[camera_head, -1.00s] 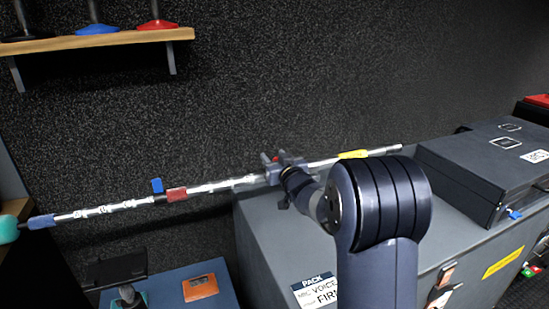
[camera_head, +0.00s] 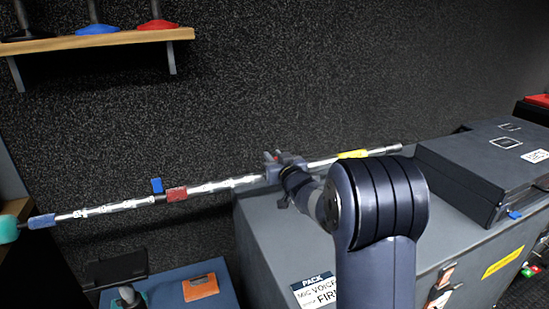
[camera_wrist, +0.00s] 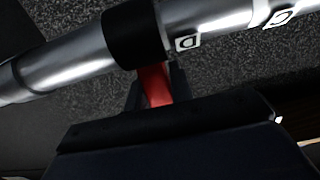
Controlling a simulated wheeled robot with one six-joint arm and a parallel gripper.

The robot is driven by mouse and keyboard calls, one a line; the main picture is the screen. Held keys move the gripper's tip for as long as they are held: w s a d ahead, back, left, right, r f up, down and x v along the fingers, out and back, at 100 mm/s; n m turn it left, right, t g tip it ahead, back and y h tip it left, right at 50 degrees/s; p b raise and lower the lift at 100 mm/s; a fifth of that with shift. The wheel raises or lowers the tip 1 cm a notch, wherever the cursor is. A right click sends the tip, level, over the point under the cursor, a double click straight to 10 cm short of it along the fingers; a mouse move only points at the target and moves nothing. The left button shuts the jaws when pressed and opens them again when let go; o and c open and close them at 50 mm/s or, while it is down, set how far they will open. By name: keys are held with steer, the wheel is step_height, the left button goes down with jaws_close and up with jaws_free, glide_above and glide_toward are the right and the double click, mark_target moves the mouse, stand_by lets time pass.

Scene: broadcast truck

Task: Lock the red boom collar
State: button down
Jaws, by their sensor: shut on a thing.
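The silver boom (camera_head: 225,184) runs slantwise along the dark wall, its right part above the grey case. My gripper (camera_head: 280,166) is at the boom's middle, around the red collar's place. In the wrist view, a black collar (camera_wrist: 132,36) rings the silver tube, with a red lever (camera_wrist: 155,83) sticking out from it. My gripper (camera_wrist: 157,92) is shut on this red lever, one dark finger on each side. The lever's end is hidden by the gripper body. In the head view, only small red bits show beside the gripper.
A blue lever (camera_head: 157,185) stands up left of my gripper, beside a red band (camera_head: 177,194). A yellow lever (camera_head: 352,154) lies along the boom at right. The grey case (camera_head: 265,235) and a dark box (camera_head: 480,165) sit below and right. A shelf (camera_head: 100,40) hangs upper left.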

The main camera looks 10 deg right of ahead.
steer(key=shift+r+p, duration=0.15)
steer(key=shift+p, duration=0.15)
steer(key=p, duration=0.2)
steer(key=g+p, duration=0.1)
steer(key=p, duration=0.1)
steer(key=shift+w+a+r, duration=0.1)
steer(key=shift+w, duration=0.2)
steer(key=shift+w+f+g+p, duration=0.2)
steer(key=shift+g+p, duration=0.2)
steer(key=shift+p, duration=0.85)
steer(key=shift+f, duration=0.15)
steer(key=c, duration=1.2)
jaws_free()
steer(key=shift+c, duration=0.2)
steer(key=shift+s, duration=0.15)
